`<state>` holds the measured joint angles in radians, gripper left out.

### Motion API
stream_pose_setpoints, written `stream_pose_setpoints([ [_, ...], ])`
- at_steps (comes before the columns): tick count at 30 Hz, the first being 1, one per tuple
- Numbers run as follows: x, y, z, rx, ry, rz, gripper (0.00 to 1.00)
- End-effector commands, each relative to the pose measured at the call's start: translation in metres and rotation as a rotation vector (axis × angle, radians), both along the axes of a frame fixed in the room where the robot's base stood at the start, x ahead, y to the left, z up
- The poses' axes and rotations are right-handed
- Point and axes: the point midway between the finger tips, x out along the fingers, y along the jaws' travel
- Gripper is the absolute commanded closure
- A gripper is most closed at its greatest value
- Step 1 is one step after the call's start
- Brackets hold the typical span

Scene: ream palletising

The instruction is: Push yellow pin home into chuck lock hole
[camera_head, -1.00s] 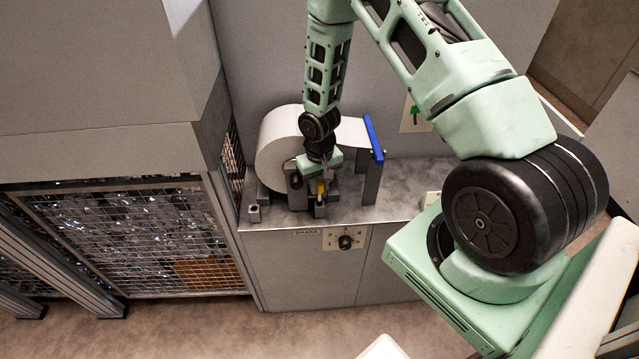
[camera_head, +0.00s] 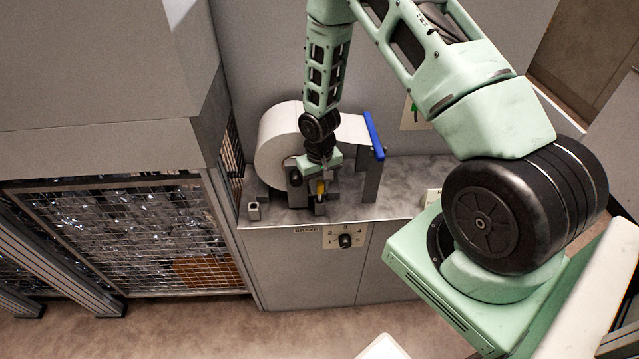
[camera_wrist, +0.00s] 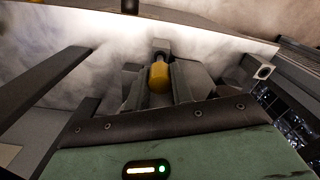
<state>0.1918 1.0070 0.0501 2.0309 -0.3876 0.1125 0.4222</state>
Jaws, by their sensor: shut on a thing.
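My gripper (camera_wrist: 158,85) is shut on the pin. In the head view my gripper (camera_head: 319,180) is low over the chuck (camera_head: 296,187) at the front of the white roll. A dark tip of the pin points toward a small grey block (camera_wrist: 161,46) in the wrist view. The lock hole is hidden, so I cannot tell how deep the pin sits.
The white paper roll (camera_head: 280,140) stands on a grey metal bench (camera_head: 400,190), with a blue bar (camera_head: 374,135) at its right. A small square socket (camera_head: 254,210) sits left of the chuck. A brake dial (camera_head: 345,241) is on the front panel. A wire mesh cage (camera_head: 130,240) stands at left.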

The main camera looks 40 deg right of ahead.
Motion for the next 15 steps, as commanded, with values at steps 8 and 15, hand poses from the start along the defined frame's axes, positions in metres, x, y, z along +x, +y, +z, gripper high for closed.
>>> stream_pose_setpoints([
  [8, 0.000, 0.000, -0.008, 0.000, 0.000, 0.000, 1.00],
  [15, 0.000, 0.000, -0.012, 0.000, -0.001, 0.000, 1.00],
])
